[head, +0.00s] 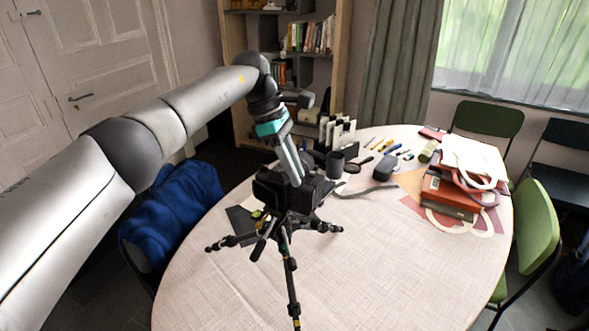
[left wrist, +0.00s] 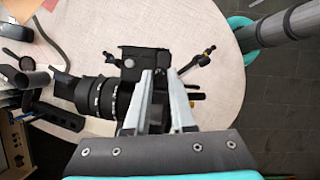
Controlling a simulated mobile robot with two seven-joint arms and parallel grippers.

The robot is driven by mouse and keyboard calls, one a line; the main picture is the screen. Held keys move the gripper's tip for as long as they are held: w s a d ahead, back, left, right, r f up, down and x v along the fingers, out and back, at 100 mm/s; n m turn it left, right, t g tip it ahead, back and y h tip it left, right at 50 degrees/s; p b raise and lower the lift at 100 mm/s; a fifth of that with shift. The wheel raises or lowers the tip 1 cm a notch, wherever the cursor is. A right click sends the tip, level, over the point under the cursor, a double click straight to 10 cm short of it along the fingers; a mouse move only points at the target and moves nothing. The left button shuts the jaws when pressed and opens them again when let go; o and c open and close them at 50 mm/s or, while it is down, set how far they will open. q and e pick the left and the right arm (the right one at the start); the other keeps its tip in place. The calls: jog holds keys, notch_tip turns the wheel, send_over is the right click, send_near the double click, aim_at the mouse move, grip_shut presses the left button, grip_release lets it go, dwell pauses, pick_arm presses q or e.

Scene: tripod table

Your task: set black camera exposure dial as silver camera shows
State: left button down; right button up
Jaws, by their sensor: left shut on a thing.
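The black camera (head: 272,188) sits on a black tripod (head: 290,264) on the round table. In the left wrist view the black camera (left wrist: 130,66) shows with its ringed lens (left wrist: 92,97) pointing left. My left gripper (head: 296,180) reaches down onto the top of the camera. In the left wrist view the left gripper's fingertips (left wrist: 166,76) are close together over the camera top, shut on a small part there, likely the dial, which the fingers hide. I cannot make out a silver camera or any dial marking. My right gripper is not in view.
The round table (head: 370,280) is clear at the front. A stack of books and papers (head: 455,185) stands at the right. A dark mug (head: 335,165), a grey pouch (head: 384,168) and several pens lie behind the camera. Green chairs (head: 537,225) stand around.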

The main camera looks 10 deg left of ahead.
pick_arm(q)
jog(key=c, duration=1)
grip_release()
jog(key=v, duration=0.8)
jog(key=shift+d, duration=0.1)
jog(key=shift+p+v, duration=1.4)
jog(key=shift+v, duration=2.3)
